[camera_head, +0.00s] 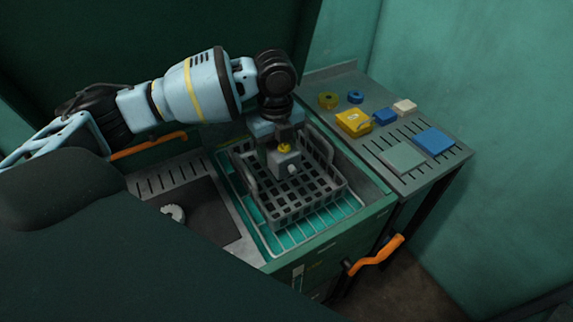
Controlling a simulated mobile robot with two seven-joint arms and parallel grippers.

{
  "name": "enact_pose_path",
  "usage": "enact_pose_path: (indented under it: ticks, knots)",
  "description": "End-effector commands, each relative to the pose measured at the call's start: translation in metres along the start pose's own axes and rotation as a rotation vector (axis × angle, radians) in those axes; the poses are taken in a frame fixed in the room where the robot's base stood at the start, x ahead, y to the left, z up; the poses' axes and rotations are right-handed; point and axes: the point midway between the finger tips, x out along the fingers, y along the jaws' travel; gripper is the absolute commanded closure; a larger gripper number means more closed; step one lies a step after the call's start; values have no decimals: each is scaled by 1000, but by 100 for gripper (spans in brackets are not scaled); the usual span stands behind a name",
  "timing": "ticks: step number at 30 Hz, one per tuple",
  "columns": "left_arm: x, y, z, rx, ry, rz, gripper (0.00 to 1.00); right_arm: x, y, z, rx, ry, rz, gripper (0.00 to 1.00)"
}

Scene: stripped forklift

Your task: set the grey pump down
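The grey pump (284,165), a boxy part with a yellow knob on top and a small pale fitting on its front, is in the dark grey wire basket (308,208). My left gripper (281,148) reaches in from above, with its dark fingers at the pump's upper part, and looks shut on it. The fingertips are partly hidden by the pump. I cannot tell whether the pump's underside touches the basket floor. My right gripper is not in view.
The basket stands on a pale wire rack (325,222) in a green cabinet. A slotted grey side table (440,172) at right holds several yellow, blue and pale parts. A sink-like recess with a pale round part (173,213) lies left. An orange handle (376,256) sticks out in front.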

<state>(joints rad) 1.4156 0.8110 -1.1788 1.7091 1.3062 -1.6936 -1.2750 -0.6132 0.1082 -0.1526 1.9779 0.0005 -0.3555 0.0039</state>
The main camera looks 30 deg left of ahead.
Motion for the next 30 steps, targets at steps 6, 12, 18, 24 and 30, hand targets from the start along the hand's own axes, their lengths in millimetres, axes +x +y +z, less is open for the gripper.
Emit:
enact_pose_path:
  ticks: [6,12,18,24,30]
  knots:
    - [1,-1,0,1,-3,-10,100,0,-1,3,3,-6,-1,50]
    - [12,-1,0,0,-3,-7,100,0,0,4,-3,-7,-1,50]
    - [40,-1,0,-1,-2,-7,100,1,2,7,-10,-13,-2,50]
    - [51,-2,0,0,-3,-10,100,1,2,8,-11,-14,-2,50]
    - [58,-1,0,0,-2,-8,100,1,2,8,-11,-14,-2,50]
